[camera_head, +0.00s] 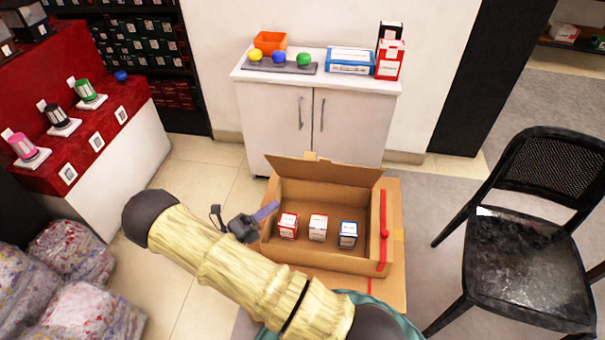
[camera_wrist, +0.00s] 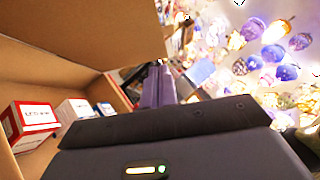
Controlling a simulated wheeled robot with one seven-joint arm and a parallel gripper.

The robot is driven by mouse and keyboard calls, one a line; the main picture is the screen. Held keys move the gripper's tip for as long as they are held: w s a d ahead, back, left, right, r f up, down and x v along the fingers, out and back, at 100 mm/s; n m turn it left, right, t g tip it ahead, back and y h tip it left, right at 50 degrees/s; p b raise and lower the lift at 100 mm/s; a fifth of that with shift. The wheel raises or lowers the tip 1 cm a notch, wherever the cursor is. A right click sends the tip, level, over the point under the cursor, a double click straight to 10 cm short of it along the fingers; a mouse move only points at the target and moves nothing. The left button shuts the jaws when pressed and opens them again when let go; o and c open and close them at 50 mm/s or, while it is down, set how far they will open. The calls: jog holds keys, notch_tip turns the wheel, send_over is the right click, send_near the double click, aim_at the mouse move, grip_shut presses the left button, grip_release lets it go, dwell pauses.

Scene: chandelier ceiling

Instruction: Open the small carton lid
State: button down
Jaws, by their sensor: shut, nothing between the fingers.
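The brown cardboard carton (camera_head: 322,265) stands in the middle of the head view with its inside showing. Its back flap (camera_head: 325,172) stands raised and leans back; what looks like this flap fills the upper left of the wrist view (camera_wrist: 90,30). My gripper (camera_head: 268,209) is at the carton's left edge, with its purple fingers together and nothing between them. The fingers also show in the wrist view (camera_wrist: 159,84). I cannot tell whether they touch the carton. Inside are a red-and-white box (camera_head: 288,225), a white box (camera_head: 318,228) and a blue-and-white box (camera_head: 348,234).
A white cabinet (camera_head: 270,115) stands behind the carton, bearing an orange bin (camera_head: 270,42) and boxes. A black chair (camera_head: 525,265) stands to the right. Wrapped bundles (camera_head: 85,310) and a red-topped display (camera_head: 95,125) are at left. Tiled floor (camera_head: 200,180) is clear left of the carton.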

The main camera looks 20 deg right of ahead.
jog(key=shift+d, duration=0.1)
send_near(314, 162)
jog(key=s+d, duration=0.2)
jog(key=d, duration=0.2)
jog(key=shift+w+d+r+b, duration=0.3)
jog(key=shift+w+d+r, duration=0.1)
jog(key=shift+w, duration=0.15)
jog(key=shift+w+d+r+b, duration=0.3)
jog(key=shift+w+d, duration=0.05)
jog(key=shift+w, duration=0.15)
jog(key=shift+w+d+r, duration=0.1)
jog(key=shift+w+r, duration=0.1)
jog(key=shift+w, duration=0.05)
jog(key=shift+r, duration=0.1)
